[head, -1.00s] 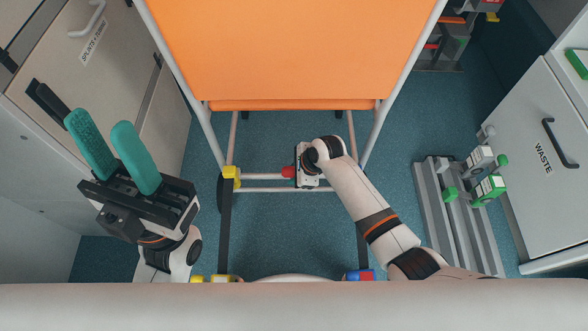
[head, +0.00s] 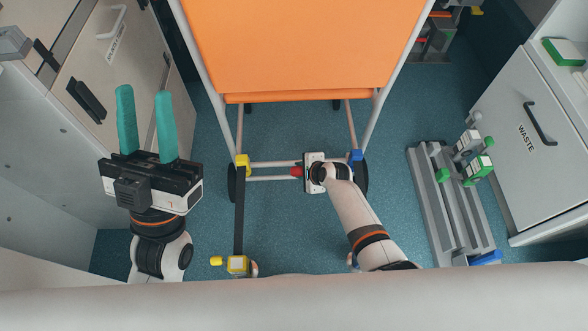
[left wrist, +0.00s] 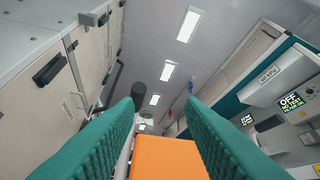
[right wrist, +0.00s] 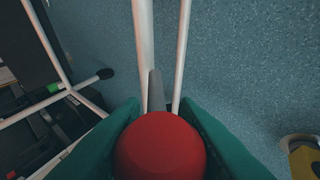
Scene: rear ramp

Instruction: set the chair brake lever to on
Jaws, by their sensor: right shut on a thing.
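The wheeled chair with an orange seat (head: 305,45) and pale tube frame stands in front of me in the head view. The red knob of its brake lever (head: 297,171) shows at the lower crossbar. My right gripper (head: 307,172) is on the lever there, seen from above with its fingers hidden. In the right wrist view the red knob (right wrist: 160,147) sits between the two green fingers, with a grey rod running away from it. My left gripper (head: 146,115) is raised at the left, open and empty, with its teal fingers apart.
A yellow fitting (head: 242,160) and a blue fitting (head: 355,155) sit on the chair frame. A grey stepped rack (head: 430,205) and the waste cabinet (head: 525,135) stand at the right. Pale cabinets (head: 105,60) line the left.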

